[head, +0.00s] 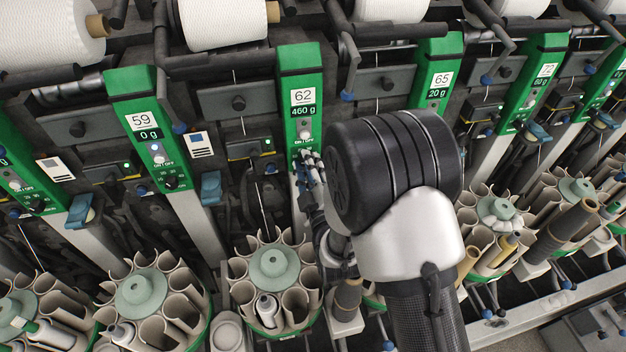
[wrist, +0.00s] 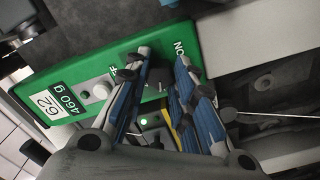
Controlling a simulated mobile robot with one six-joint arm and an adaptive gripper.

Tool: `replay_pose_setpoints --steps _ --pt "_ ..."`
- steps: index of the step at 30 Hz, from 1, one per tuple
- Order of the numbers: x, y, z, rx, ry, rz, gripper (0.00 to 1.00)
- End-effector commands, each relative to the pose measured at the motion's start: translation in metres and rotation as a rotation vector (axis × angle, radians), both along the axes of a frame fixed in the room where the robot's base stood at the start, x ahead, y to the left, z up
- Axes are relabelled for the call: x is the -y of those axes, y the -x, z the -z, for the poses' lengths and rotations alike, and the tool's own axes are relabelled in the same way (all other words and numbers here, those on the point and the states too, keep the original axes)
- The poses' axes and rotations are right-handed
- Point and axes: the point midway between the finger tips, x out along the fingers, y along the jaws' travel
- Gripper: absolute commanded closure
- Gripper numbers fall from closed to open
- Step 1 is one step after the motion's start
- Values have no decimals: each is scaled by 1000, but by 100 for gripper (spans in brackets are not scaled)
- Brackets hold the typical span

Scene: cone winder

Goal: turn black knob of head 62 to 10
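The green panel of head 62 (head: 299,88) carries the label 62 and a display (head: 303,111) reading 460 g. In the wrist view the same panel (wrist: 75,62) lies tilted, with a pale round button (wrist: 101,90) beside the display. The black knob (wrist: 159,77) shows between the fingers of my gripper (wrist: 166,62). The fingers stand on either side of it, apart, with a gap visible; contact is not clear. In the head view my gripper (head: 310,160) is at the panel's lower end and hides the knob.
Neighbouring heads 59 (head: 140,92) and 65 (head: 438,65) have similar panels, buttons and knobs. A round bobbin magazine (head: 273,264) stands below head 62. A small green light (wrist: 143,121) and a yellow strip show beneath the fingers. White cones (head: 222,22) sit above.

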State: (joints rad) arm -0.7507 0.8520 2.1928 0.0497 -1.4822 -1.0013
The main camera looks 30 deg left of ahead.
Motion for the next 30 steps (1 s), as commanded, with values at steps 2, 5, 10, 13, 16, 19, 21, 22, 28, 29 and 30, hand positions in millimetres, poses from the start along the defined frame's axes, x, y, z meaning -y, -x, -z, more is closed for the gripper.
replay_pose_setpoints --steps 2,5,10,13,16,19,21,22,28,29,30 --pt "11 12 5 -11 10 2 57" --pt "24 28 6 -12 12 1 55" --pt "47 58 5 -11 12 -2 55" --pt "59 71 4 -8 10 -1 55" --pt "67 81 4 -8 9 0 55" --pt "73 87 3 -7 7 1 55" --pt "74 88 3 -6 6 0 55" --pt "75 89 2 -5 6 1 55" --pt "75 89 2 -5 5 0 55" --pt "75 89 2 -5 5 0 55" --pt "75 89 2 -5 5 0 55"
